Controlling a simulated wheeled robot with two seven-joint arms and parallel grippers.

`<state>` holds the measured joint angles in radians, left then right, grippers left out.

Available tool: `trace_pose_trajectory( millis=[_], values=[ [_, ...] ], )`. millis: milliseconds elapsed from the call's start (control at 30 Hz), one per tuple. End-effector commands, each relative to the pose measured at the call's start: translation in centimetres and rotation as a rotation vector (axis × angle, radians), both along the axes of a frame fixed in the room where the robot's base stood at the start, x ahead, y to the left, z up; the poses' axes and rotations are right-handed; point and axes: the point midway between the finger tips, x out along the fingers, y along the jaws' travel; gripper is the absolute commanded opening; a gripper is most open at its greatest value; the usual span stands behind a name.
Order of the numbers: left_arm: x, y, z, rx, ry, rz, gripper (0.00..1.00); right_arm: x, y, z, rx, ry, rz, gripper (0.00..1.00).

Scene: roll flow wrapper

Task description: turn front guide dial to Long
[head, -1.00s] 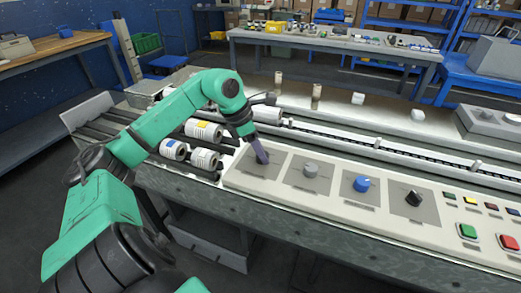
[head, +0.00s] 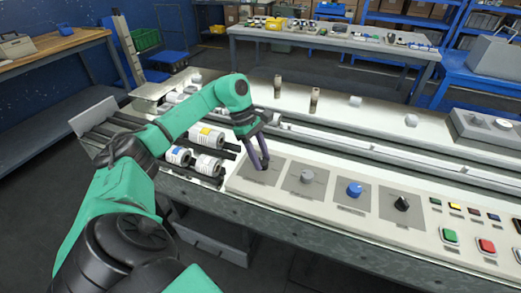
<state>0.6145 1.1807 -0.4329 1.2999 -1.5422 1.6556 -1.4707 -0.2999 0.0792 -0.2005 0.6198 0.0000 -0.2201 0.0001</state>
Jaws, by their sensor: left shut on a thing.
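A pale control panel (head: 328,218) runs along the front of the machine, with a row of dials on grey plates. My left gripper (head: 260,166) points down at the leftmost plate (head: 252,175), shut on the dial there. The fingers mostly hide that dial, so I cannot see its pointer. To its right are a grey dial (head: 307,176), a blue dial (head: 355,189) and a black dial (head: 402,203). The labels under the dials are too small to read. My right gripper is not in view.
A green button (head: 450,235) and a red button (head: 487,246) sit at the panel's right end, below several small coloured buttons. White rolls (head: 208,165) lie on the rollers left of the panel. A conveyor (head: 370,150) runs behind it.

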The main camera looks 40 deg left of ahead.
Motion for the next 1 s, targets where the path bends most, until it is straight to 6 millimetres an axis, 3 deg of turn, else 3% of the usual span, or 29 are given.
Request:
trace_pose_trajectory(
  millis=[700, 733, 767, 800, 1000],
  values=[
    [0.12, 0.06, 0.10, 0.000, -0.004, -0.080, 0.00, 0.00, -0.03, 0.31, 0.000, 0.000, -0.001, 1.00],
    [0.12, 0.06, 0.10, 0.000, -0.004, -0.080, 0.57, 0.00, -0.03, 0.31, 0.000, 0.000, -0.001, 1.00],
    [0.11, 0.06, 0.09, 0.000, -0.004, -0.080, 0.69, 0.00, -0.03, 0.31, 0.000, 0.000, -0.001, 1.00],
    [0.11, 0.06, 0.09, 0.000, -0.004, -0.080, 0.76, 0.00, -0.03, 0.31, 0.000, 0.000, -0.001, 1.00],
    [0.08, 0.04, 0.03, 0.000, -0.002, -0.080, 0.76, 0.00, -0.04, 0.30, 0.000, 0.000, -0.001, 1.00]
  ],
)
